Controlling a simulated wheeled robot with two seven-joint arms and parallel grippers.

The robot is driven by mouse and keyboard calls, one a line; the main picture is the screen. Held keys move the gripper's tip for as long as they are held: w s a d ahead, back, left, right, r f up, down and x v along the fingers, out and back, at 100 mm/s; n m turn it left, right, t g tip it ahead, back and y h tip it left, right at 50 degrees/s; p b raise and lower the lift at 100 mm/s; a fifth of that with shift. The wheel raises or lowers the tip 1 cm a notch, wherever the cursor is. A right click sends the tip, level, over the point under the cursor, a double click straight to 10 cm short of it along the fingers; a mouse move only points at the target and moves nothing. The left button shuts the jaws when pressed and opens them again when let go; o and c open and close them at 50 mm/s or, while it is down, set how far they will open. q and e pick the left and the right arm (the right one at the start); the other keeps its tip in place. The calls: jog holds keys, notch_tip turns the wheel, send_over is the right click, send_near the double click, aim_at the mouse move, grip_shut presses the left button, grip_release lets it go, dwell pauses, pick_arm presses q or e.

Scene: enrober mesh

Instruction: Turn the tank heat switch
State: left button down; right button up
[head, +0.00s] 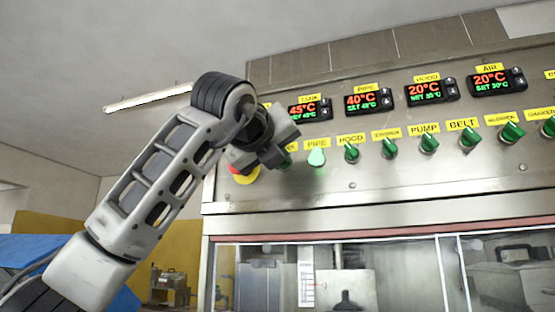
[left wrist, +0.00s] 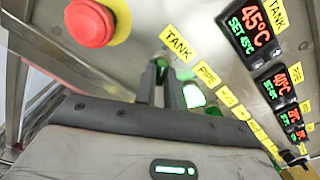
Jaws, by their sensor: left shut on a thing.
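The tank heat switch is a green knob on the steel control panel (head: 300,186). In the head view it is mostly hidden behind my left gripper (head: 277,153). In the left wrist view a bit of the green tank switch (left wrist: 161,64) shows between the two fingers of my left gripper (left wrist: 160,80), below the yellow TANK label (left wrist: 178,44). The left gripper is shut on this switch. The tank display (head: 310,110) reads 45°C, set 45°C. The switch's exact angle is hidden by the fingers. My right gripper is in neither view.
The lit green PIPE switch (head: 317,157) sits close to the right of my left gripper. The HOOD switch (head: 351,152) and several more green knobs follow in a row. A red emergency button (left wrist: 90,22) on a yellow base is close on the left.

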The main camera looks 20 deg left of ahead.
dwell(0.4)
pick_arm(q)
jog(key=c, duration=1.5)
grip_release()
jog(key=shift+s, duration=0.1)
jog(key=shift+s+a+b, duration=0.15)
jog(key=shift+s+b, duration=0.9)
jog(key=shift+s, duration=2.9)
jog(key=shift+s+a+b, duration=0.15)
jog(key=shift+s+b, duration=0.9)
jog(key=shift+s, duration=2.85)
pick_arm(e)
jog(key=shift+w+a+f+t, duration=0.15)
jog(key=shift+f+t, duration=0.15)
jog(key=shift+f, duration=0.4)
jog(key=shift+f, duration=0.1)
